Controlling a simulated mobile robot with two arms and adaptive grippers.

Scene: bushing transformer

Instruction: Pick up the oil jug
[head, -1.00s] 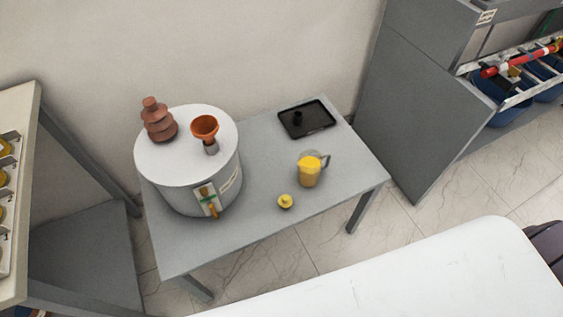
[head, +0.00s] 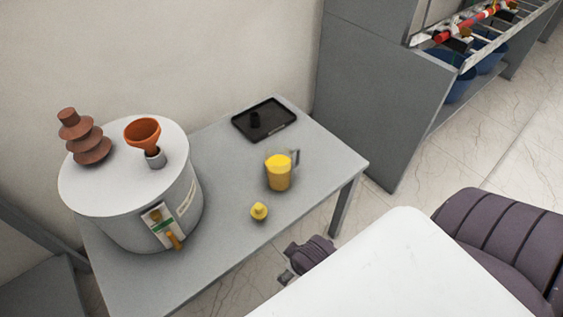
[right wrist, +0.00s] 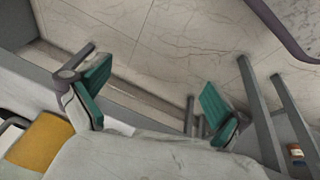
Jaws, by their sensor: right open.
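The oil jug (head: 279,174) is a clear jug with yellow contents and a grey handle on its right. It stands upright on the grey table (head: 225,245), near its right end. My right gripper (right wrist: 157,103) is open in the right wrist view, with green pads spread apart and only floor and metal legs between them. In the head view, part of my dark right arm (head: 312,254) shows at the table's front edge, apart from the jug. My left gripper is not in view.
A small yellow knob-like piece (head: 259,211) sits in front of the jug. A black tray (head: 285,113) lies behind it. A grey drum (head: 130,215) with an orange funnel (head: 142,131) and a brown bushing (head: 86,142) stands left. A grey cabinet (head: 365,90) stands right.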

